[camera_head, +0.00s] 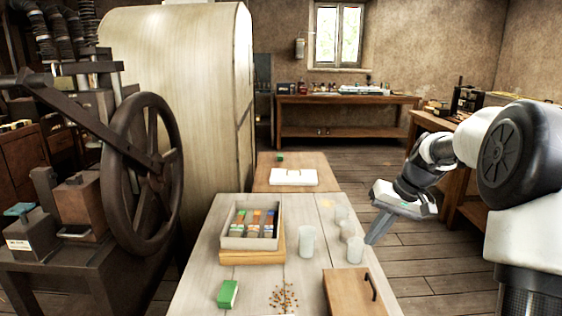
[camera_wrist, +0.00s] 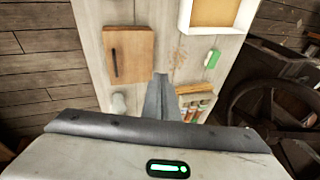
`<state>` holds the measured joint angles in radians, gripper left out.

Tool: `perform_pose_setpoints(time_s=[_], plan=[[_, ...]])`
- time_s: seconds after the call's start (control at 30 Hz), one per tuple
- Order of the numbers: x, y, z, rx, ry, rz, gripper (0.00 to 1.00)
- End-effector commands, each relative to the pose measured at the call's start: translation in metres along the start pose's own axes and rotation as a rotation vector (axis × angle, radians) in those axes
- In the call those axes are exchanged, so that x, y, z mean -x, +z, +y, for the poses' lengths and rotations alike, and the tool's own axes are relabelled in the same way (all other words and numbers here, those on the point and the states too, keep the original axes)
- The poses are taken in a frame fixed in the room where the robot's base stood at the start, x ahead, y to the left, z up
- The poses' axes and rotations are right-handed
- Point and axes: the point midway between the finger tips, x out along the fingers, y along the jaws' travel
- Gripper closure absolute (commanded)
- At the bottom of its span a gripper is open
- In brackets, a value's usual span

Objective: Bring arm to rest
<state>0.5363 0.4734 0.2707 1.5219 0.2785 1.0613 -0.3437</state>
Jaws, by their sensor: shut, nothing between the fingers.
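My gripper (camera_head: 374,240) is shut and empty. In the head view it points down beside the right edge of the pale wooden table (camera_head: 210,293), close to the clear cups, and I cannot tell whether it is above the table edge or outside it. In the wrist view my shut fingers (camera_wrist: 161,80) stand out in the middle, with the table behind them. My arm comes in from the right, bent at the elbow.
The handwheel press (camera_head: 140,172) stands left of the table. On the table are a grey tray (camera_head: 233,243) of coloured items, clear cups (camera_head: 307,241), a green block (camera_head: 228,294), brown bits (camera_head: 283,297) and a handled wooden board (camera_head: 350,294). Floor right of the table is open.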

Motion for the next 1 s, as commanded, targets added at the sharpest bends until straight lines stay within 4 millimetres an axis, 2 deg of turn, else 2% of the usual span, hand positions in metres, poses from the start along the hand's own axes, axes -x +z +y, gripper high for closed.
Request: perform_pose_setpoints(time_s=[0.03, 0.2, 0.3, 0.4, 0.5, 0.7, 0.93, 1.0], plan=[[0.017, 0.017, -0.026, 0.04, 0.046, 0.002, 1.0], [0.059, 0.081, -0.081, 0.133, 0.171, 0.025, 1.0], [0.078, 0.123, -0.103, 0.179, 0.228, 0.054, 1.0], [0.093, 0.167, -0.117, 0.22, 0.269, 0.09, 1.0], [0.101, 0.203, -0.12, 0.231, 0.292, 0.132, 1.0], [0.105, 0.252, -0.113, 0.198, 0.305, 0.211, 1.0], [0.099, 0.292, -0.103, 0.162, 0.294, 0.287, 1.0], [0.123, 0.287, -0.111, 0.157, 0.295, 0.287, 1.0]])
